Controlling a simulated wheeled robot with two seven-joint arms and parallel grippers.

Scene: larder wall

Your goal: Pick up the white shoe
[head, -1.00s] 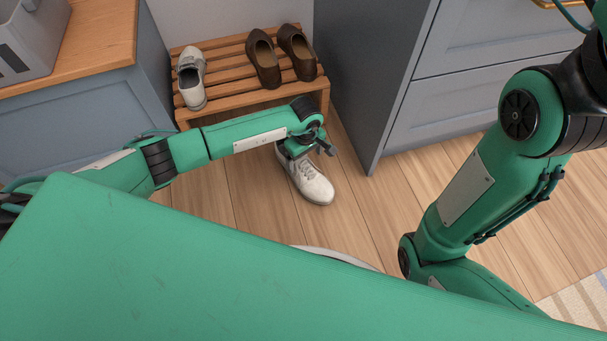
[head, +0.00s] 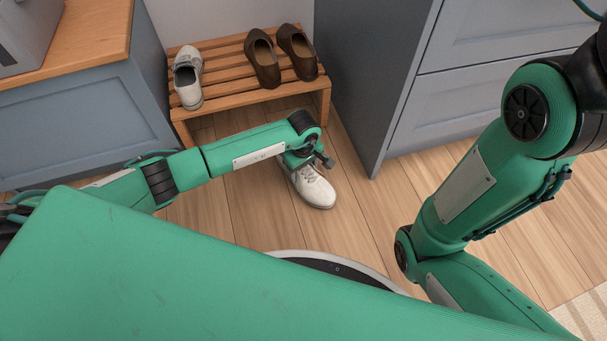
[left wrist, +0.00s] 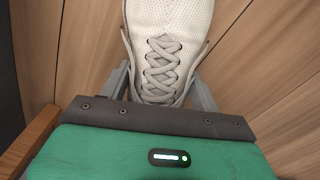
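A white lace-up shoe (head: 315,188) stands on the wooden floor in front of the shoe rack, toe toward me. My left gripper (head: 304,165) is over its laced part and hides its rear in the head view. In the left wrist view the shoe's laces (left wrist: 160,65) lie between the two grey fingers of my left gripper (left wrist: 161,88). The fingers are spread wide, one on each side of the shoe. Any small gap between fingers and shoe is hard to see. A second whitish shoe (head: 188,82) stands on the rack. My right gripper is out of view.
The slatted wooden rack (head: 222,73) also holds a pair of brown shoes (head: 263,62). A grey-blue cabinet (head: 385,85) stands right of the rack, another unit (head: 85,125) to the left. The floor (head: 350,225) right of the shoe is clear.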

